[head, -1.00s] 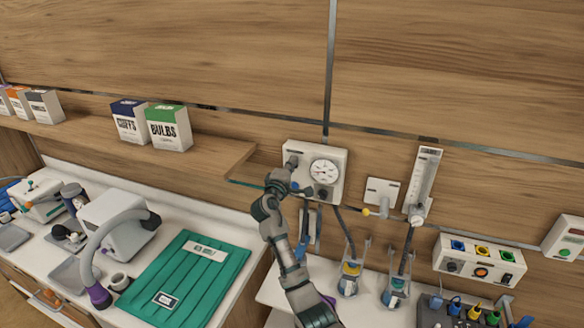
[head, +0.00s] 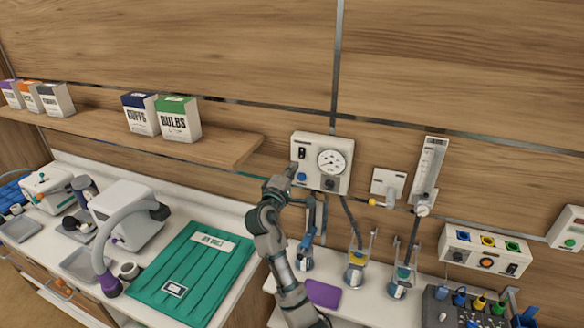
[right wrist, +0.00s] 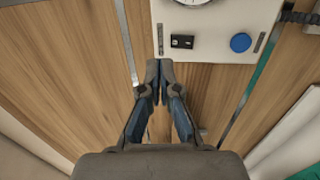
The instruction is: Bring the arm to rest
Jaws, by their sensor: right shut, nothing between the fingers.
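My right arm rises from the bottom of the head view. Its gripper (head: 292,172) points up at the left edge of the white wall box with a round gauge (head: 341,182). In the right wrist view my right gripper (right wrist: 160,68) has its two fingertips together with nothing between them. The wall box (right wrist: 208,46) lies just beyond the tips there, with its black switch (right wrist: 182,41) and blue button (right wrist: 240,42) uncovered. I cannot tell whether the tips touch the box; they overlap its edge in that view. My left gripper is not in view.
A shelf (head: 228,148) with several cartons ends left of my gripper. Below it, a green mat (head: 200,270) lies on the counter. A purple pad (head: 322,293) lies beside my forearm. A flowmeter (head: 428,170), hanging tubes and a socket panel (head: 486,252) are to the right.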

